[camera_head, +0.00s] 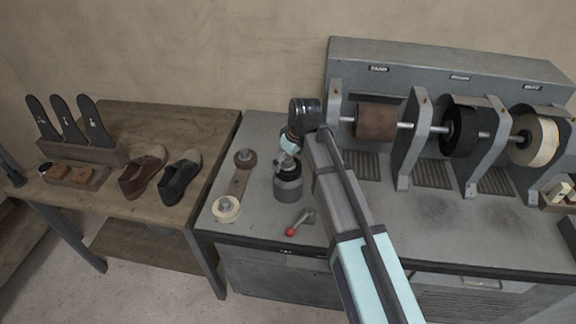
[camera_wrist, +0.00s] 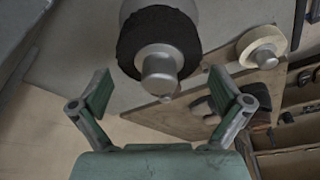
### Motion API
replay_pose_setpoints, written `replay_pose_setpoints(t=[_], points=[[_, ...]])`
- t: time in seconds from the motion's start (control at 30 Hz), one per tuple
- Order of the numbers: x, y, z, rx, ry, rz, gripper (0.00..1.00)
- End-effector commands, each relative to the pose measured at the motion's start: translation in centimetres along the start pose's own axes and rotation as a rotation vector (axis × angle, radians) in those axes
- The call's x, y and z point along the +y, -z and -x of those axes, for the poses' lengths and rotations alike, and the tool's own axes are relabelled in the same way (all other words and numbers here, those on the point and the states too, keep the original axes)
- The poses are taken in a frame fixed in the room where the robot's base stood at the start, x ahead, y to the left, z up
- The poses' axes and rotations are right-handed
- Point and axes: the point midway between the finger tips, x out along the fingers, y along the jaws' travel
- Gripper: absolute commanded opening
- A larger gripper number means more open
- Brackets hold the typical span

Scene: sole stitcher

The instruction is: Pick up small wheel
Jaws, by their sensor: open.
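Several small wheels are on the grey bench. A small black wheel with a silver hub (camera_wrist: 158,45) is in the wrist view, between and ahead of my fingers and apart from them. A small cream wheel (camera_head: 226,209) lies at the bench's left front; a cream wheel also shows in the wrist view (camera_wrist: 262,47). A small brown wheel (camera_head: 245,158) lies farther back on the same wooden strip. My gripper (camera_head: 287,152) is open and empty above a grey cylinder (camera_head: 288,186). In the wrist view its fingers (camera_wrist: 167,98) are spread wide. The arm partly hides this spot.
The stitcher (camera_head: 450,70) stands behind, with large brown (camera_head: 377,120), black (camera_head: 461,132) and cream (camera_head: 534,140) wheels on its shaft. A red-knobbed lever (camera_head: 300,223) is at the bench front. A wooden table (camera_head: 120,120) with shoes (camera_head: 143,172) stands left.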

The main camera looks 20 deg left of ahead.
Motion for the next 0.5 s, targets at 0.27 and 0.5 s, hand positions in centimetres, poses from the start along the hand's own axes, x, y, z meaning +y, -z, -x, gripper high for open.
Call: replay_pose_setpoints(t=[0.27, 0.5], points=[[0.0, 0.1, -2.5, 0.000, 0.000, 0.000, 1.00], [0.0, 0.0, -2.7, 0.001, -0.001, 0.000, 1.00]])
